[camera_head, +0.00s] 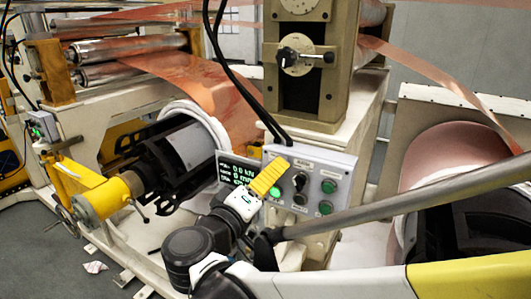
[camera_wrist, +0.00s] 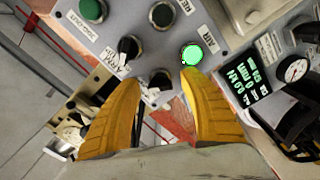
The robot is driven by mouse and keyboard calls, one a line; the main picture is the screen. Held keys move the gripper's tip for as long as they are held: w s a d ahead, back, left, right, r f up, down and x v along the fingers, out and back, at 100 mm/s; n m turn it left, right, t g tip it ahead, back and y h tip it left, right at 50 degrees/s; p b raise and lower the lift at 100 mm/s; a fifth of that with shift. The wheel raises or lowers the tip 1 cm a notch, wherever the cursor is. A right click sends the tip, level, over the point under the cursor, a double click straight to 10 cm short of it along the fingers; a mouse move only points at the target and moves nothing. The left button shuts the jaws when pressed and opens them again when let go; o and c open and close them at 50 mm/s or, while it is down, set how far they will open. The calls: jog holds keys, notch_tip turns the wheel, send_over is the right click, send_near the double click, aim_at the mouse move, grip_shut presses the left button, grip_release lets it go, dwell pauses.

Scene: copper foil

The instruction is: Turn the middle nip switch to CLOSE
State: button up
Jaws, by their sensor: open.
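A grey control panel (camera_head: 342,165) carries black rotary switches and green buttons. An upper black switch (camera_head: 300,181) sits near its middle; I cannot read which label names the middle nip. In the wrist view a black switch (camera_wrist: 130,46) lies beyond the left fingertip. Another black knob (camera_wrist: 161,80) appears between the two fingertips. My gripper (camera_wrist: 160,82) has two yellow fingers spread apart, holding nothing. In the head view my gripper (camera_head: 283,164) is in front of the panel's left part and hides some of it. Contact with the panel cannot be told.
A lit green button (camera_wrist: 192,54) is by the right fingertip. A dark display (camera_head: 238,171) stands left of the panel. A grey metal bar (camera_head: 400,201) crosses in front at right. Copper foil (camera_head: 190,80) runs over rollers at left. Black cables (camera_head: 240,85) hang above the panel.

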grip_shut()
jog(key=n, duration=0.5)
jog(key=shift+n+b, duration=0.3)
jog(key=shift+n, duration=0.1)
jog(key=n, duration=0.5)
jog(key=shift+n, duration=0.7)
